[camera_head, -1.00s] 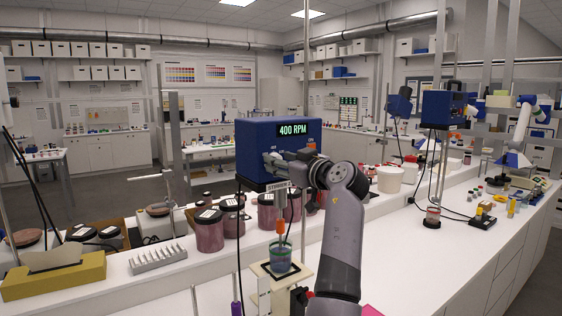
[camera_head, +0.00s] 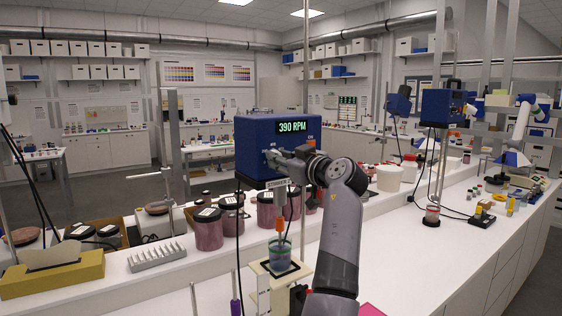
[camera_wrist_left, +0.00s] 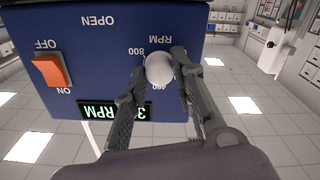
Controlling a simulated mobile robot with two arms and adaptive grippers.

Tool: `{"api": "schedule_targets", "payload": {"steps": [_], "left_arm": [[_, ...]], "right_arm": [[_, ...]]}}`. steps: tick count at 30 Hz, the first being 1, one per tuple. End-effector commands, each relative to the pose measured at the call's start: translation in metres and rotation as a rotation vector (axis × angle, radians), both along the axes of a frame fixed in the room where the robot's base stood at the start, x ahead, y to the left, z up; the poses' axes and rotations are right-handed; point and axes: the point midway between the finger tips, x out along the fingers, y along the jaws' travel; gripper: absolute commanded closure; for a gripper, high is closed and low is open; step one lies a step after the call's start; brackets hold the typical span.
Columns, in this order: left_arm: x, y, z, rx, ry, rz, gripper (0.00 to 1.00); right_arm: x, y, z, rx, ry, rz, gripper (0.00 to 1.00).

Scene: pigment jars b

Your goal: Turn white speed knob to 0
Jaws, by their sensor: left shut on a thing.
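The blue stirrer head (camera_head: 252,152) stands mid-picture in the head view, its lit display (camera_head: 291,128) reading 390 RPM. My left gripper (camera_head: 276,158) is at its front face, below the display. In the left wrist view the white speed knob (camera_wrist_left: 158,68) sits on the blue panel (camera_wrist_left: 95,45) near the marks RPM and 800. The fingers of my left gripper (camera_wrist_left: 160,64) are shut on the knob, one on each side. That view is upside down and a finger hides part of the display (camera_wrist_left: 112,110). The knob is hidden in the head view.
An orange on/off switch (camera_wrist_left: 50,70) is beside the knob on the panel. Below the stirrer head, a beaker of blue liquid (camera_head: 280,255) stands under the shaft. Dark-lidded jars (camera_head: 208,228) stand behind it. The white bench (camera_head: 410,245) is largely clear to the right.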

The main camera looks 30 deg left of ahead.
Motion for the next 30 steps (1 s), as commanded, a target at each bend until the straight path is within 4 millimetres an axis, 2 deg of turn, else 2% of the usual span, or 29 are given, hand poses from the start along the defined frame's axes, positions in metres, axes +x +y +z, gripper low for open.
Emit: {"api": "schedule_targets", "payload": {"steps": [12,30], "left_arm": [[-0.001,0.001,-0.003,-0.121,-0.302,0.001,1.0],[-0.002,0.001,-0.002,-0.341,-0.828,0.002,1.0]], "right_arm": [[0.0,-0.005,-0.039,-0.005,0.0,0.002,0.6],[0.0,-0.007,-0.066,-0.008,0.0,0.001,0.6]]}}
